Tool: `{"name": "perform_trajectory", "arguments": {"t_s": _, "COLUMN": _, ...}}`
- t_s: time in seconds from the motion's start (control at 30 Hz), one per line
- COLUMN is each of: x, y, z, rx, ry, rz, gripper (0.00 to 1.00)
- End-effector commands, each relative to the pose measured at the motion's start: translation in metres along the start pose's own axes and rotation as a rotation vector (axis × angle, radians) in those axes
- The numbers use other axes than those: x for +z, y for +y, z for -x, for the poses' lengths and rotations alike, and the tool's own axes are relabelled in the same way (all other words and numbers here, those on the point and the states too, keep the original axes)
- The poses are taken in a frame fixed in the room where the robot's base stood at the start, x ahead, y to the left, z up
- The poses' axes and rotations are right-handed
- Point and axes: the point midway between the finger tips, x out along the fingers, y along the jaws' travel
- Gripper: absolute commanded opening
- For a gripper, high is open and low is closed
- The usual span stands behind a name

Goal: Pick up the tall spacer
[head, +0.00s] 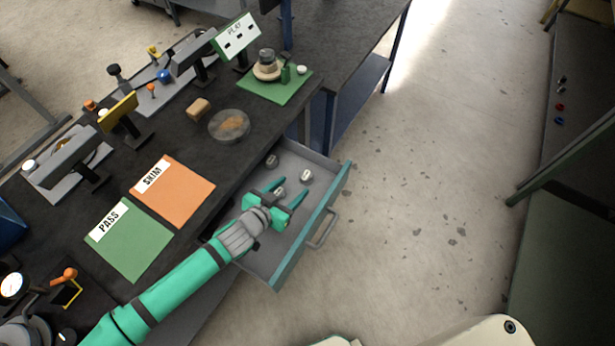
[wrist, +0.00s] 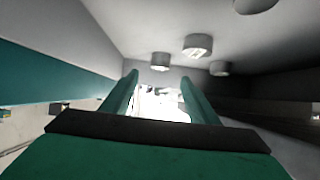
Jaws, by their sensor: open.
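Several small grey cylindrical spacers stand in the open drawer. In the head view one (head: 271,160) is near the drawer's back corner, one (head: 306,176) is near its front, and one (head: 279,192) shows between my fingers. I cannot tell which is the tall one. My gripper (head: 291,187) is open and inside the drawer; its green fingers also show in the wrist view (wrist: 160,77), holding nothing.
The grey drawer with a teal front (head: 312,222) has walls close around my gripper. Above it, the dark bench (head: 225,170) carries an orange SKIM mat (head: 185,195), a green PASS mat (head: 140,245) and a round clear dish (head: 229,125).

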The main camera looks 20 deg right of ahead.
Motion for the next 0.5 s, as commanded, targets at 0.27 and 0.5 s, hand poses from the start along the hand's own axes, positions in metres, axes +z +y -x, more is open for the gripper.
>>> {"name": "perform_trajectory", "arguments": {"t_s": 0.27, "x": 0.0, "y": 0.001, "z": -0.039, "rx": 0.001, "ry": 0.002, "rz": 0.001, "gripper": 0.54}}
{"name": "perform_trajectory", "arguments": {"t_s": 0.5, "x": -0.001, "y": 0.001, "z": -0.055, "rx": 0.001, "ry": 0.001, "rz": 0.001, "gripper": 0.54}}
